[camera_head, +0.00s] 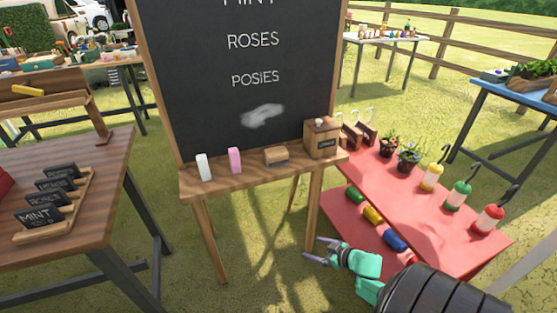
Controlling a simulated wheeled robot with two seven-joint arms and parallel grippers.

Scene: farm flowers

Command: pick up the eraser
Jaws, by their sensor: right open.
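The eraser (276,155) is a small block with a tan wooden top and a dark underside. It lies on the wooden ledge (222,184) of the chalkboard easel, between the pink chalk (234,160) and a wooden box (321,138). My right gripper (312,250) is open and empty, low in front of the easel's right leg. It is below and to the right of the eraser, well apart from it. My left gripper is not in view.
A white chalk (203,167) stands at the ledge's left end. The chalkboard (245,70) rises behind the ledge. A red table (405,205) with pots and bottles stands right, close to my right arm. A brown table (95,190) with small signs stands left.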

